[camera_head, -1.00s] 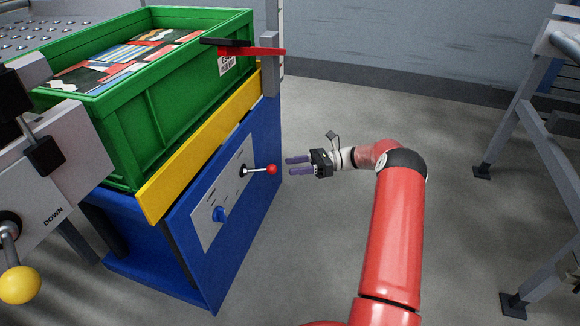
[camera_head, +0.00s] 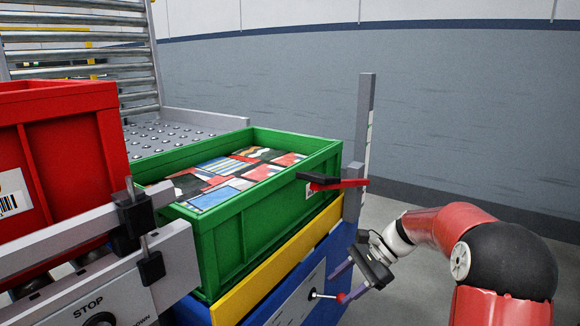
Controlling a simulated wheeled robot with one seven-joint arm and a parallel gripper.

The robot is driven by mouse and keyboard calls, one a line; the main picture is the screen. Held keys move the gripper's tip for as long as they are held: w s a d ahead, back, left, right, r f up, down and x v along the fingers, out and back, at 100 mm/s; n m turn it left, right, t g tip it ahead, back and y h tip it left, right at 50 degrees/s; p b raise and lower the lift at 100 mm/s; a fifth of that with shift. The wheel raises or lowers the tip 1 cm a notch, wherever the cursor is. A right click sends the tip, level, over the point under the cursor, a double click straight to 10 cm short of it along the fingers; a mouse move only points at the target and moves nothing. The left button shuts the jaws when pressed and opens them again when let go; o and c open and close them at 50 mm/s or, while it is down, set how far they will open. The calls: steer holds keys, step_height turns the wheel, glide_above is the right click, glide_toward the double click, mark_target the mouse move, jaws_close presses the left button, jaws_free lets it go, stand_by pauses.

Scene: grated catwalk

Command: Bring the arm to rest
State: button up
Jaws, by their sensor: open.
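My red arm (camera_head: 500,305) rises at the lower right and bends over to the left. My gripper (camera_head: 348,284) is at its end, open, with two purple fingers pointing left and down. Its fingers are close to the red-knobbed lever (camera_head: 339,297) on the blue lift's front panel. I cannot tell whether they touch the knob. I see nothing between the fingers.
A green crate (camera_head: 222,251) of flat printed items sits on the lift's yellow frame (camera_head: 256,293), beside a red-handled lever (camera_head: 345,184) and grey post (camera_head: 361,150). A red crate (camera_head: 62,165) is at the left. Grey floor (camera_head: 385,212) shows behind my arm.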

steer(key=s+d+r+n+t+h+p, duration=0.1)
steer(key=s+r+n, duration=0.5)
steer(key=s, duration=0.7)
steer(key=s+d+r+n+t+h+p, duration=0.1)
steer(key=s+r+n+t+h+p, duration=0.3)
steer(key=s+h, duration=0.4)
steer(key=s+r+n+t, duration=0.1)
steer(key=s+r+n, duration=0.1)
steer(key=s, duration=0.4)
steer(key=shift+d+r+n+t, duration=0.15)
steer(key=shift+r+n+t, duration=0.15)
steer(key=shift+r+t, duration=0.1)
